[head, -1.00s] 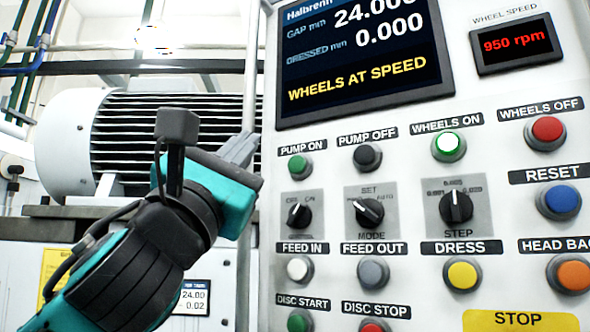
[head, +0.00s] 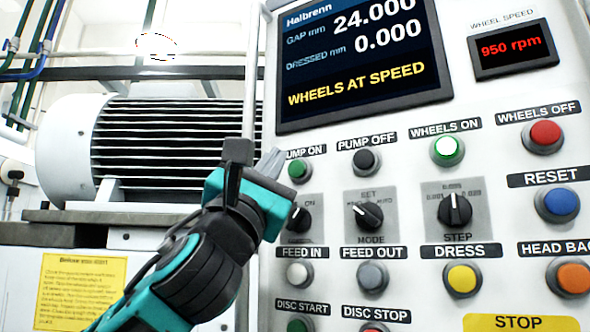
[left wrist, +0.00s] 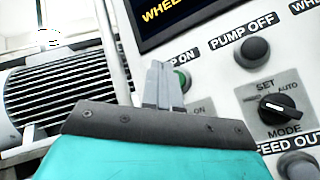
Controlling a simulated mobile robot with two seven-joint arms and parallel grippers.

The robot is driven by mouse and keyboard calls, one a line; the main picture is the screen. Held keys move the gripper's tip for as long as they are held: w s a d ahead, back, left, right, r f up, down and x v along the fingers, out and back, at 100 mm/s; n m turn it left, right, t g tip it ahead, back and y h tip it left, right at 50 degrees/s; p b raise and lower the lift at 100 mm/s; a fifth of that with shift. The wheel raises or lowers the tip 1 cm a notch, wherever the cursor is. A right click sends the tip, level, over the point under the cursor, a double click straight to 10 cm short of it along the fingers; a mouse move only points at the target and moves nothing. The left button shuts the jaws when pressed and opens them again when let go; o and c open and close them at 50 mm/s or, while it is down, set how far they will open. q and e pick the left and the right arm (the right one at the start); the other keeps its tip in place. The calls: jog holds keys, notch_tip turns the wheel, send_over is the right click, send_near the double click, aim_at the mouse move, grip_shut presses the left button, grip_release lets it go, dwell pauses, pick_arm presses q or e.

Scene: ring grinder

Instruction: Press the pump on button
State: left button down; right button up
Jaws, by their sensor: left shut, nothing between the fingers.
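The green pump on button (head: 298,169) is at the upper left of the control panel, under its label. It is not lit. My left gripper (head: 270,163) is shut and empty, just left of the button in the head view, and its tip covers the start of the label. In the left wrist view the shut fingers (left wrist: 159,84) stand in front of the green pump on button (left wrist: 183,80) and hide its left part. I cannot tell whether the tip touches it. My right gripper is not in view.
The pump off button (head: 367,160) is black, right of pump on. A rotary switch (head: 299,219) sits below pump on, partly behind my left gripper. The wheels on button (head: 447,150) is lit. The screen (head: 360,65) reads WHEELS AT SPEED. A ribbed motor (head: 170,145) stands at the left.

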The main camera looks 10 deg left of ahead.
aim_at(288, 170)
pick_arm(q)
jog(key=shift+w+d, duration=0.2)
jog(key=shift+w, duration=0.35)
jog(key=shift+w+d, duration=0.15)
jog(key=shift+w, duration=0.35)
jog(key=shift+w, duration=0.15)
dwell(1.2)
jog(key=shift+w+d+p, duration=0.1)
jog(key=shift+w+p, duration=0.15)
jog(key=shift+p, duration=0.1)
jog(key=shift+w+d, duration=0.15)
jog(key=shift+w, duration=0.35)
dwell(0.7)
jog(key=shift+s, duration=0.1)
jog(key=shift+s+a, duration=0.25)
jog(key=shift+s, duration=0.5)
